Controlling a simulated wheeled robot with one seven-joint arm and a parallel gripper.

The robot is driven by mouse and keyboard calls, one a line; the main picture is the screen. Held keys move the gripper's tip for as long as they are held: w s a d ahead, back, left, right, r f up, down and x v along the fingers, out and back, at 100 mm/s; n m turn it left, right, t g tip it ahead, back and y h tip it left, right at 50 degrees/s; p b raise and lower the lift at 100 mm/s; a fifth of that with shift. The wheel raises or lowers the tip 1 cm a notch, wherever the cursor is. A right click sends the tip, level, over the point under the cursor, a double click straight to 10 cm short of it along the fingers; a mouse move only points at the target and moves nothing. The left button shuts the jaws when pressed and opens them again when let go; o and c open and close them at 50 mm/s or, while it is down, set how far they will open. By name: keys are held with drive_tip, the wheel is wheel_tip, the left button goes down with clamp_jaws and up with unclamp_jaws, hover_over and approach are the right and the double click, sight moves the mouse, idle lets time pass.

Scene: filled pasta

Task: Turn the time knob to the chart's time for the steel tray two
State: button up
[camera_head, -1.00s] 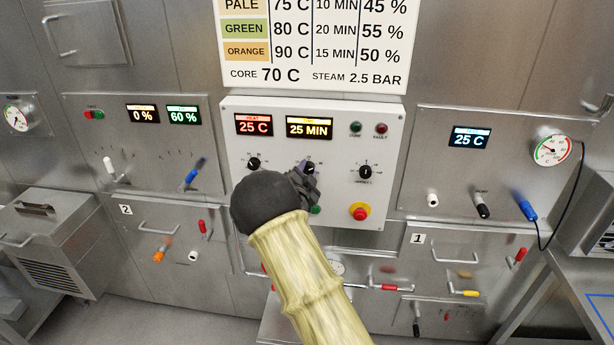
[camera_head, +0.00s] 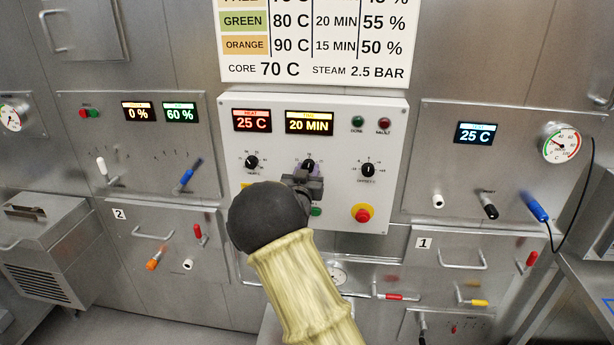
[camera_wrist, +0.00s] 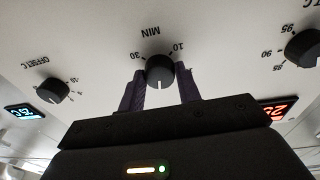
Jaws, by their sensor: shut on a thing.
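The time knob (camera_wrist: 160,72) is a black dial marked MIN, with 10 and 30 readable on its scale in the wrist view. My gripper (camera_wrist: 161,92) has its two dark fingers shut on the knob's sides. In the head view the knob (camera_head: 308,164) shows just above my gripper (camera_head: 302,181), partly hidden by it. The time display (camera_head: 309,122) reads 20 MIN. The chart (camera_head: 313,42) above shows rows for green, 80 C, 20 MIN, 55 %, and orange, 90 C, 15 MIN, 50 %; its upper rows are cut off. I cannot identify the steel tray two in view.
The heat knob (camera_head: 251,162) and offset knob (camera_head: 368,169) flank the time knob. A red emergency button (camera_head: 362,213) sits at the panel's lower right. The heat display (camera_head: 252,121) reads 25 C. Doors labelled 2 (camera_head: 120,214) and 1 (camera_head: 423,243) are below.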

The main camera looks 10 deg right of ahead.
drive_tip(key=shift+f+n+b, duration=0.25)
drive_tip(key=shift+n+b, duration=0.05)
drive_tip(key=shift+n, duration=0.8)
drive_tip(key=o, duration=1)
drive_tip(key=shift+r, duration=0.15)
drive_tip(key=shift+c, duration=0.2)
drive_tip(key=b+v, duration=0.4)
drive_tip(key=v, duration=1.3)
drive_tip(key=shift+s, duration=0.2)
